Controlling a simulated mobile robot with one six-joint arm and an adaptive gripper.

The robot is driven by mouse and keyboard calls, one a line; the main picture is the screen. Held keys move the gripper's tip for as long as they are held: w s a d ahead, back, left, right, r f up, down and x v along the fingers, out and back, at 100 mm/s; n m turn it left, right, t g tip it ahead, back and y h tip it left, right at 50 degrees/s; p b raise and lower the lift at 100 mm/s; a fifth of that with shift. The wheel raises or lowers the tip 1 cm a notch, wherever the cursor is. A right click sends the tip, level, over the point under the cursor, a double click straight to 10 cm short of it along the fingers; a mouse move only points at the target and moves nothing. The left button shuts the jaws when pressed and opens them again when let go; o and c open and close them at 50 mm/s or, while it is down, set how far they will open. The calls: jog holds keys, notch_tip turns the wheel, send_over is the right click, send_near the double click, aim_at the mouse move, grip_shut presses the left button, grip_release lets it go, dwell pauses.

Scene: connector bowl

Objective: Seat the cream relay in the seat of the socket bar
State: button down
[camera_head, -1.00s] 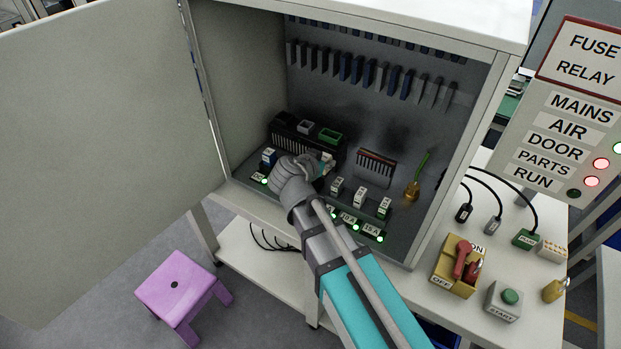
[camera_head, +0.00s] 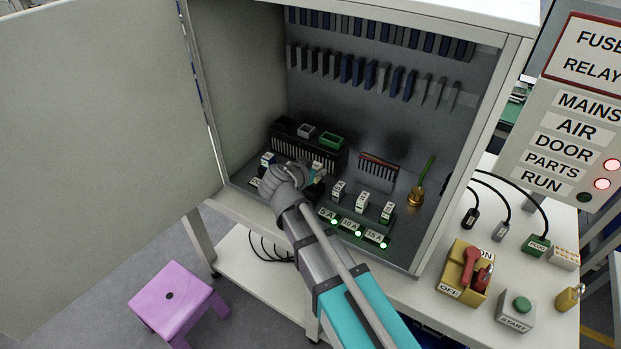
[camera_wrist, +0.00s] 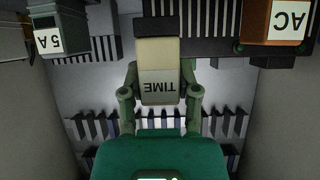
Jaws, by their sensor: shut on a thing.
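My gripper (camera_head: 302,178) is shut on the cream relay (camera_wrist: 158,85), marked TIME, which lies between the two fingers in the wrist view. In the head view my gripper hides most of the relay, and only a light part shows beyond the hand. A dark bar (camera_wrist: 208,44), apparently the socket bar, runs across the top of the wrist view, and the relay's cream end is in front of it. A block marked AC (camera_wrist: 287,22) stands on it to the right. Whether the relay touches the seat cannot be told; the seat is hidden.
A fuse marked 5 A (camera_wrist: 48,42) is close by in the wrist view. More fuses (camera_head: 362,202) stand right of my gripper, above green lights. A black ribbed block (camera_head: 300,150) is behind it. The cabinet's side wall (camera_head: 240,90) bounds the left.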

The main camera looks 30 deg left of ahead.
jog(key=shift+w+a+f+b, duration=0.15)
jog(key=shift+a+f+b, duration=0.15)
jog(key=shift+f+b, duration=1.65)
jog(key=shift+f, duration=0.05)
jog(key=shift+f, duration=0.15)
jog(key=shift+c, duration=1.7)
grip_release()
jog(key=shift+r, duration=0.25)
jog(key=p+v, duration=0.5)
jog(key=v, duration=0.7)
jog(key=shift+p, duration=0.4)
